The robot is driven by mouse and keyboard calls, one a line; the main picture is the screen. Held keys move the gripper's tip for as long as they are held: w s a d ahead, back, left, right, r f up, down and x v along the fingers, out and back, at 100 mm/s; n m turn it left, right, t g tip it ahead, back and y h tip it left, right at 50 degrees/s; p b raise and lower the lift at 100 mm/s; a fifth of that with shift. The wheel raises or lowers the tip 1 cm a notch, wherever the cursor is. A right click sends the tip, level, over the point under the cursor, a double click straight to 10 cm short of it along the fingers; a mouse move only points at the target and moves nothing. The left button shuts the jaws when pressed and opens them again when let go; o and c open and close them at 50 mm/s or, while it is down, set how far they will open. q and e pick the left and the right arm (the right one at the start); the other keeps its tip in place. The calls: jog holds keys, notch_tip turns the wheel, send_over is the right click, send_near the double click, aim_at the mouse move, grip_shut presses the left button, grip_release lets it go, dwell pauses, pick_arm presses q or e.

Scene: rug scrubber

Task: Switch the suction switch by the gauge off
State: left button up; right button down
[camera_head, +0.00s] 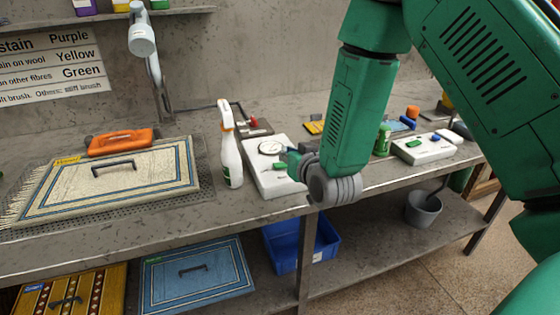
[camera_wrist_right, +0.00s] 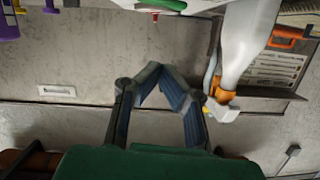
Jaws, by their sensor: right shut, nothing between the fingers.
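A white box (camera_head: 272,184) stands on the bench with a round gauge (camera_head: 271,147) on its top. A small green switch (camera_head: 280,166) lies just in front of the gauge; which way it is set is too small to tell. My right gripper (camera_head: 293,158) is at the right side of the gauge and switch, close to them, and partly hides the box. In the right wrist view, its fingers (camera_wrist_right: 158,72) are shut and empty, and a green part (camera_wrist_right: 163,4) on a white surface shows at the top edge. Contact with the switch cannot be told. My left gripper is out of view.
A white spray bottle (camera_head: 231,160) stands left of the box. A framed rug panel (camera_head: 120,174) with an orange-handled tool (camera_head: 121,140) lies farther left. Another white control box (camera_head: 424,150) stands right of my arm. A blue crate (camera_head: 321,240) is on the shelf below.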

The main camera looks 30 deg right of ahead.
aim_at(280, 166)
jog(key=x, duration=0.4)
jog(key=f, duration=0.2)
jog(key=shift+a+f, duration=0.25)
jog(key=shift+w+a+f, duration=0.1)
jog(key=shift+a+f, duration=0.05)
jog(key=shift+f, duration=0.55)
